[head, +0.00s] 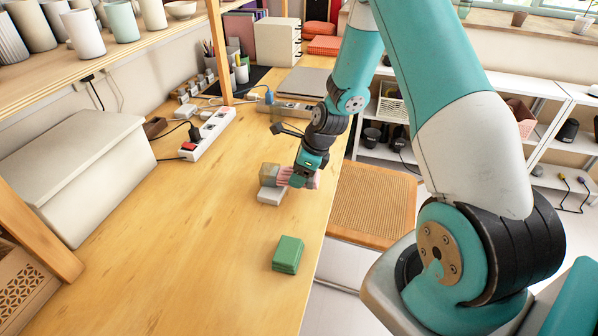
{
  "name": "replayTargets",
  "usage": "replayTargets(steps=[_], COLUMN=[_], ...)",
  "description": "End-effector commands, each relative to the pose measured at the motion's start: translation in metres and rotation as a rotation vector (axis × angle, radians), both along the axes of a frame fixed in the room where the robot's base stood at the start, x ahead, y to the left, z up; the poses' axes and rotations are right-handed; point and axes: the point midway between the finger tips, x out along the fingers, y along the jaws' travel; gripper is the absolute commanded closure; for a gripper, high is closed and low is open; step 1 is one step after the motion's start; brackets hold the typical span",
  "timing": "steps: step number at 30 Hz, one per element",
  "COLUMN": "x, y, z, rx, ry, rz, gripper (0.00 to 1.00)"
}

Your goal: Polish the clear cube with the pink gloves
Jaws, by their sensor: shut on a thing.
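The clear cube (268,171) looks greyish and see-through, with a brownish tint. It sits on a small pale grey block (271,196) on the wooden table. My gripper (302,179) is shut on the pink gloves (284,176), just right of the cube. Pink shows on both sides of the gripper. The gloves are against or very close to the cube's right side; I cannot tell whether they touch. My gripper hides part of the gloves.
A power strip (208,134) and cables lie behind, and a large pale box (75,165) stands left. A woven-seat stool (372,203) is beyond the table's right edge. The table's front left is clear.

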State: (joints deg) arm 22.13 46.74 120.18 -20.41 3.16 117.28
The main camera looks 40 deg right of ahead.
Motion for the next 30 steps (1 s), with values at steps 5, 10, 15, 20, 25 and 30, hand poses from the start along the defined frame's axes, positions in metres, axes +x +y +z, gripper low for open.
replayTargets(steps=[5,10,15,20,25,30], x=[-0.004,-0.01,-0.015,-0.016,-0.016,-0.015], y=[0.005,0.012,0.017,0.018,0.018,0.016], z=[0.001,0.001,0.001,0.0,0.0,0.0], rx=[0.001,0.001,0.001,0.0,0.0,0.0], ry=[0.001,0.001,0.0,-0.001,0.0,0.0], rz=[0.002,0.003,0.001,0.001,0.001,0.0], gripper=[0.56,0.56,0.56,0.56,0.56,0.56])
